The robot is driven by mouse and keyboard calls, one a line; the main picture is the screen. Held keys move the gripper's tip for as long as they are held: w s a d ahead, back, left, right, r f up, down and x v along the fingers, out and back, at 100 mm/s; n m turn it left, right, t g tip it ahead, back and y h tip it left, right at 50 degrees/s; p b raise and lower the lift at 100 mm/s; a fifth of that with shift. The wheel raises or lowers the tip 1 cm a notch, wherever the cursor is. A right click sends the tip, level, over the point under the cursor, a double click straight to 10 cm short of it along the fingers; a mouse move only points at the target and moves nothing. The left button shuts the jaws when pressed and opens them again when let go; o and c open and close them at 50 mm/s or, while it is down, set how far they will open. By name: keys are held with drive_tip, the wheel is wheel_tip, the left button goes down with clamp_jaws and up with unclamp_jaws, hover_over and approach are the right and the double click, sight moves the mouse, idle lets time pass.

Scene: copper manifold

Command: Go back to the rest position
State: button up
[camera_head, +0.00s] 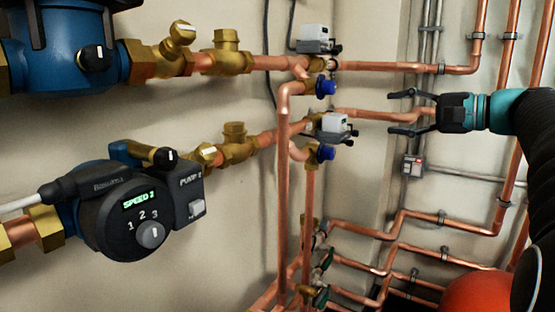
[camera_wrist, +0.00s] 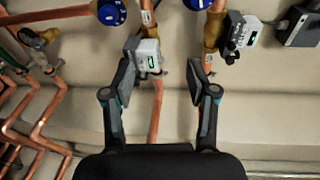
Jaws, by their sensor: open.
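My gripper (camera_head: 396,112) is at the right in the head view, pointing left, with its two dark fingers spread apart. In the wrist view my gripper (camera_wrist: 163,90) is open, and nothing is held between its fingertips. Behind the fingers are copper pipes and a white actuator box (camera_wrist: 149,55), which shows near the left finger. The gripper appears apart from the valves in the head view. How far it is from the pipes behind it is hard to tell.
A pump (camera_head: 140,210) reading "SPEED 2" is at the lower left, with another blue pump (camera_head: 60,45) above. Blue knobs (camera_head: 325,87) and a white valve actuator (camera_head: 333,123) sit mid-view. Copper pipes (camera_head: 440,219) run along the right wall. A red round object (camera_head: 478,292) is at the lower right.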

drive_tip(key=s+a+f+g+h, duration=0.15)
drive_tip(key=s+f+h, duration=0.25)
drive_tip(key=f, duration=0.8)
drive_tip(key=s+f+g+h, duration=0.3)
drive_tip(key=f+h, duration=0.1)
drive_tip(key=f, duration=0.7)
drive_tip(key=s+a+f+n+h, duration=0.1)
drive_tip(key=s+a+f+n, duration=0.2)
drive_tip(key=s, duration=0.3)
drive_tip(key=s+a+f+n+g+h, duration=0.1)
drive_tip(key=s+a+f+n, duration=0.2)
drive_tip(key=s, duration=0.3)
drive_tip(key=s+a+f+n+h, duration=0.2)
drive_tip(key=s+a+f+n, duration=0.1)
drive_tip(key=s+a+f, duration=0.1)
drive_tip(key=shift+s+a+f, duration=0.4)
drive_tip(key=shift+s+f, duration=0.15)
drive_tip(key=shift+s, duration=0.7)
drive_tip(key=c, duration=0.3)
drive_tip(key=shift+a, duration=0.15)
